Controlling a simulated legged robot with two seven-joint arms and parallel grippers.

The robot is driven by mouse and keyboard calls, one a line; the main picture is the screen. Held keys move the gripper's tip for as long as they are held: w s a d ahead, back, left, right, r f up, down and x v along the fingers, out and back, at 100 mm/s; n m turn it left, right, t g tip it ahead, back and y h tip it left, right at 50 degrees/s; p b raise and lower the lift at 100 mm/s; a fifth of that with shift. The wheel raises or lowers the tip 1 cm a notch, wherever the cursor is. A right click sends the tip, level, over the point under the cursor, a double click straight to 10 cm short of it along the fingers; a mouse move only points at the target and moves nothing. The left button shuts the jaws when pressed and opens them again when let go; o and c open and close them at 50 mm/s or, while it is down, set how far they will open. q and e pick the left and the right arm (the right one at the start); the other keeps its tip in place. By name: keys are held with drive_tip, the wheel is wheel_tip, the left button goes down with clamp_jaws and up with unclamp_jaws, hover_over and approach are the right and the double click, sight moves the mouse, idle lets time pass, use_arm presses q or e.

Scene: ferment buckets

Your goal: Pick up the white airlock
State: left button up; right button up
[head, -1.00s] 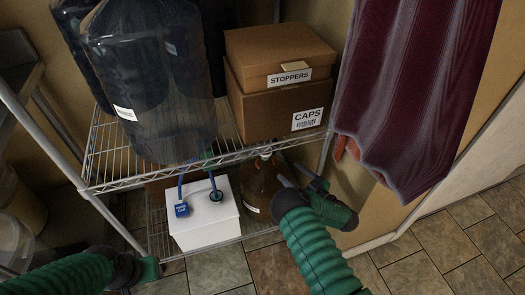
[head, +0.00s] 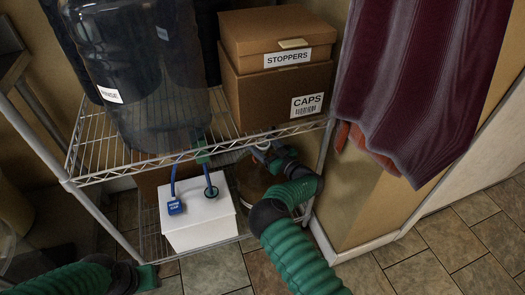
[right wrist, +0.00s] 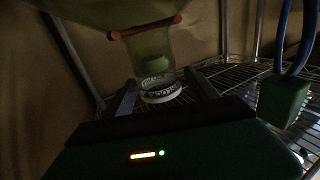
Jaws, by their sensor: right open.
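The white airlock (right wrist: 160,91) shows in the right wrist view as a white ring with dark marks at the mouth of a glass jug (right wrist: 150,45). My right gripper (right wrist: 162,77) is open, with one finger on each side of the airlock; I cannot tell whether either touches it. In the head view, my right gripper (head: 272,152) reaches under the upper shelf above the brown jug (head: 250,182) and largely hides the airlock. My left gripper (head: 146,276) is low at the left, away from the jug; its jaw state is unclear.
The wire upper shelf (head: 115,158) lies just above my right gripper. On it stand a dark bucket (head: 140,75) and boxes marked STOPPERS (head: 265,35) and CAPS (head: 275,98). A white box (head: 197,218) with blue tubes stands left of the jug. A maroon cloth (head: 415,80) hangs at right.

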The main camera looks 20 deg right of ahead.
drive_tip(key=c, duration=1.4)
drive_tip(key=shift+c, duration=0.2)
